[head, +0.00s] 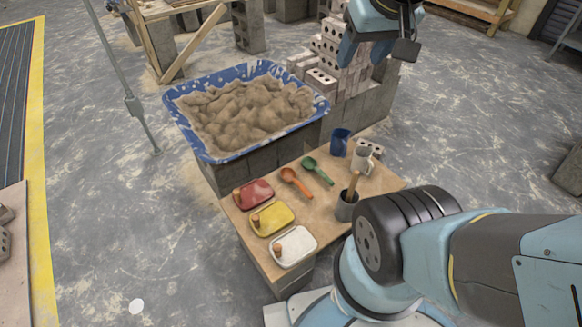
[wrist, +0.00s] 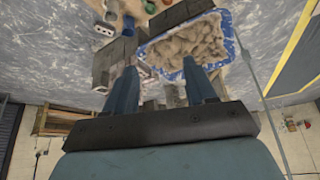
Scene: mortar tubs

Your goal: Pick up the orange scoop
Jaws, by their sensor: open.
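The orange scoop (head: 296,182) lies on the wooden table in the head view, between the red dish and the green scoop (head: 318,171). Its bowl is toward the back left and its handle points to the front right. My gripper (head: 377,48) is open and empty, high at the top of the head view, well apart from the scoop and near the brick stack. In the wrist view, my two fingers (wrist: 160,68) stand apart with nothing between them. Small coloured things sit at that view's top edge, too small to tell surely.
A blue mortar tub (head: 222,156) and bricks (head: 325,77) stand behind.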

